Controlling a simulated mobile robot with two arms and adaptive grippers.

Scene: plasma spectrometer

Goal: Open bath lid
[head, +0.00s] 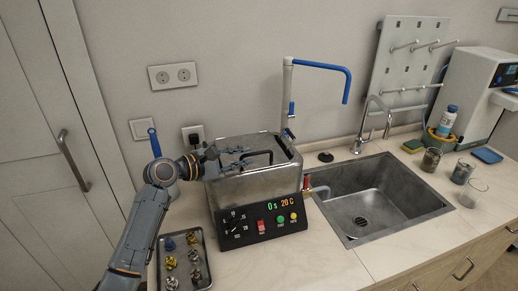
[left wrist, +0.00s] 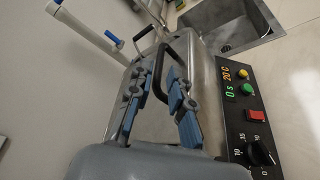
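The steel bath (head: 255,188) stands on the counter left of the sink. Its metal lid (head: 263,166) appears lowered over the top and carries a black arched handle (head: 260,153). My left gripper (head: 243,157) is above the lid at the handle's left end. In the left wrist view its two blue-padded fingers (left wrist: 162,72) are spread apart, with the lid below. I cannot tell whether they touch the handle. My right gripper is in neither view.
A control panel (head: 262,221) with knobs and buttons is on the bath's front. A tray of small parts (head: 184,262) lies at front left. A blue-and-white pipe (head: 288,95) rises behind the bath. The sink (head: 375,203) is at right, with glass beakers (head: 468,192) beyond it.

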